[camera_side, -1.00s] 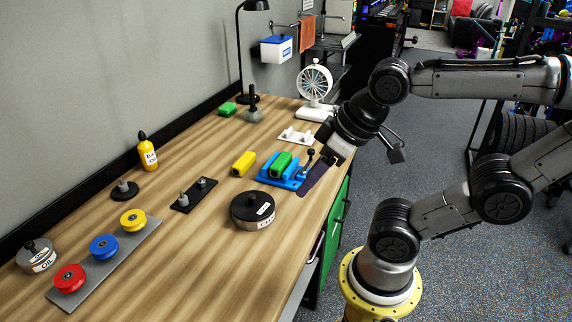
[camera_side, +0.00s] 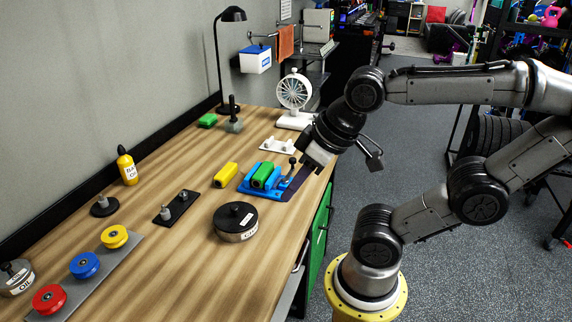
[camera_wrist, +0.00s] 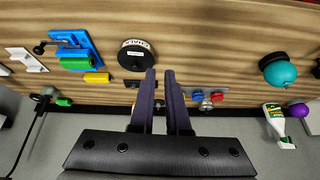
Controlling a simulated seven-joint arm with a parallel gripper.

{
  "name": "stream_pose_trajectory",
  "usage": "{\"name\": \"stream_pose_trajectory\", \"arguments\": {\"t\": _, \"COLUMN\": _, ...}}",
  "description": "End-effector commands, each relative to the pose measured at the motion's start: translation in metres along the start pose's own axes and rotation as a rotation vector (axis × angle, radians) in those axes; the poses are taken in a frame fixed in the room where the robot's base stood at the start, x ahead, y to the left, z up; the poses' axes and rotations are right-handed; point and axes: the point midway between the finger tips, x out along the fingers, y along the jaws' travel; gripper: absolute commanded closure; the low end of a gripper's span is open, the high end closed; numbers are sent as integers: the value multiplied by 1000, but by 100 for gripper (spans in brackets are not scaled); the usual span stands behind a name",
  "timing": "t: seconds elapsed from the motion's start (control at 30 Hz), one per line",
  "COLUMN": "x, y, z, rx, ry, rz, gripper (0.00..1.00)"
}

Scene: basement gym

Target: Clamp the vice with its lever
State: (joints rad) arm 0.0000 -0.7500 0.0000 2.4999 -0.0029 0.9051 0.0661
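The blue vice (camera_side: 246,184) sits on the wooden bench with a green block (camera_side: 264,176) between its jaws. Its lever, with a dark round knob (camera_side: 292,160), stands up at its right end. In the wrist view the vice (camera_wrist: 88,45) is at the upper left, with its lever knob (camera_wrist: 39,49) to the left. My gripper (camera_side: 288,198) appears just right of the vice in the side view, its dark purple fingers angled down. In the wrist view my gripper (camera_wrist: 161,72) has a narrow gap between its fingertips, nothing in it, and is away from the lever.
A yellow block (camera_side: 225,175) lies left of the vice. A round chalk tin (camera_side: 236,222) stands in front of it. A white pegged plate (camera_side: 278,145) and a fan (camera_side: 294,92) are behind. Spools (camera_side: 85,265) and a bottle (camera_side: 127,168) are at left.

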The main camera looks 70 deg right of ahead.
Motion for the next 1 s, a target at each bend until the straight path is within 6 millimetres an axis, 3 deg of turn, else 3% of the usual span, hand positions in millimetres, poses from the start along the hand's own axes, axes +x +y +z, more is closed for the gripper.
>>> {"name": "stream_pose_trajectory", "arguments": {"t": 0.17, "x": -12, "y": 14, "z": -16, "rx": 185, "ry": 14, "rz": 68, "gripper": 100}}
{"name": "stream_pose_trajectory", "arguments": {"t": 0.47, "x": -6, "y": 79, "z": -88, "rx": 599, "ry": -32, "rz": 372, "gripper": 100}}
{"name": "stream_pose_trajectory", "arguments": {"t": 0.73, "x": 30, "y": 145, "z": -137, "rx": 832, "ry": -62, "rz": 641, "gripper": 100}}
{"name": "stream_pose_trajectory", "arguments": {"t": 1.0, "x": 87, "y": 208, "z": -153, "rx": 913, "ry": -136, "rz": 850, "gripper": 100}}
